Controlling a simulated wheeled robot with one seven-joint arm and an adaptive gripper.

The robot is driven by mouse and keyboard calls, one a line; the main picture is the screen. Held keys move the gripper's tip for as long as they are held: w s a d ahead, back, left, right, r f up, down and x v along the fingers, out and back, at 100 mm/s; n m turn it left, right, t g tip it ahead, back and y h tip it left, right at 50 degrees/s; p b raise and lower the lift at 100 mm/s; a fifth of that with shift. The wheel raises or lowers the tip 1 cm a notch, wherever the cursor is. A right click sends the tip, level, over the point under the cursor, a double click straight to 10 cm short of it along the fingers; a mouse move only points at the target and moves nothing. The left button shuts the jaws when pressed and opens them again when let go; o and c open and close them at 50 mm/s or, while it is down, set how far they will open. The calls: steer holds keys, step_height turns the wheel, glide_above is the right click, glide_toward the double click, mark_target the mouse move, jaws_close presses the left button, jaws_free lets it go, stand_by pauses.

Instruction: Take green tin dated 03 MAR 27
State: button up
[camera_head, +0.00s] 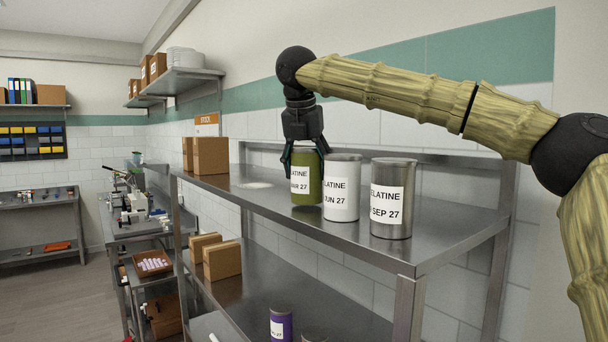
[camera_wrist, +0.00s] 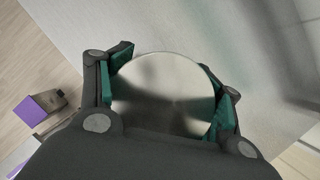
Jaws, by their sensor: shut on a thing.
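The green tin (camera_head: 309,182) stands upright at the left of a row of tins on the upper steel shelf. Its label shows "LATINE" and what looks like "MAR 27"; the left part of the text is cut off by the curve. My gripper (camera_head: 305,148) comes down from above and is shut on the green tin's upper part. In the wrist view the round metal lid (camera_wrist: 165,95) fills the space between the green finger pads, which sit on either side of it. I cannot tell whether the tin's base touches the shelf.
A white tin (camera_head: 342,190) labelled JUN 27 stands close to the right of the green tin. A grey tin (camera_head: 392,200) labelled SEP 27 stands farther right. Cardboard boxes (camera_head: 210,156) are at the shelf's left end. A purple tin (camera_head: 281,324) is on the lower shelf (camera_head: 255,285).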

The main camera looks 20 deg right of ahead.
step_height(320, 180, up, 17)
steer(key=b, duration=0.3)
steer(key=shift+s+r, duration=0.1)
stand_by(0.4)
